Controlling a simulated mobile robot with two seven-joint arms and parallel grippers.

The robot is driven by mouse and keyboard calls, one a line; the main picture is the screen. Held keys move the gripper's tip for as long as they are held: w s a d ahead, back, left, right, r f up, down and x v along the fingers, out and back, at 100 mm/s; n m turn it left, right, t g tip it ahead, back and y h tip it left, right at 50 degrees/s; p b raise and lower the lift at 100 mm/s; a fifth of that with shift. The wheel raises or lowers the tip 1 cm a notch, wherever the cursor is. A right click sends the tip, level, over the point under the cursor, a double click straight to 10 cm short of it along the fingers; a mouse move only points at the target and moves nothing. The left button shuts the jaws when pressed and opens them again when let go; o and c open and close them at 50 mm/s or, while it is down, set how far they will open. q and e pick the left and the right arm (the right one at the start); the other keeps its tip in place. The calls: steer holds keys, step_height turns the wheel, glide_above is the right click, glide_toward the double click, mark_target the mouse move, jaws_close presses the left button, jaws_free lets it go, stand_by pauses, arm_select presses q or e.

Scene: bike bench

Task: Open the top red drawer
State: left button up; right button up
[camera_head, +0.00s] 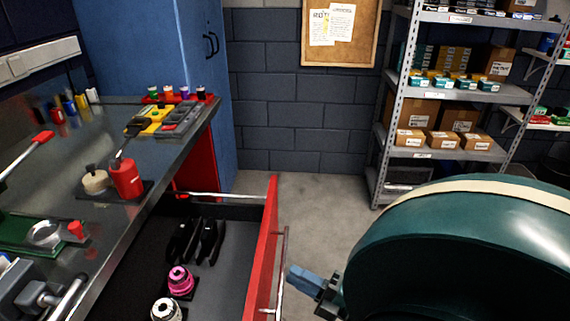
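The red drawer (264,240) under the bench top stands pulled out, with its dark inside showing. Its thin metal handle (284,250) runs along the outer face of the red front. My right gripper (300,276) is just to the right of the handle, with its blue-grey fingertip close to it. I cannot tell whether it touches the handle, or whether the fingers are apart. My large teal arm hides the lower right of the view. My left gripper is not in view.
In the drawer lie black tools (196,241), a pink part (180,280) and a white part (166,309). The metal bench top (110,210) holds tools and bottles. A blue cabinet (160,60) and stocked shelves (475,95) stand behind. Bare floor (325,205) lies between drawer and shelves.

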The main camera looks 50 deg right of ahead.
arm_select(q)
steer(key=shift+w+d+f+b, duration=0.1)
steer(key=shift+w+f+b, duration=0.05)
steer(key=shift+b, duration=0.4)
arm_select(e)
steer(key=v, duration=0.8)
steer(key=shift+s, duration=0.35)
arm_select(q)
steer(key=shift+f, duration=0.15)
arm_select(e)
steer(key=shift+d+f, duration=0.1)
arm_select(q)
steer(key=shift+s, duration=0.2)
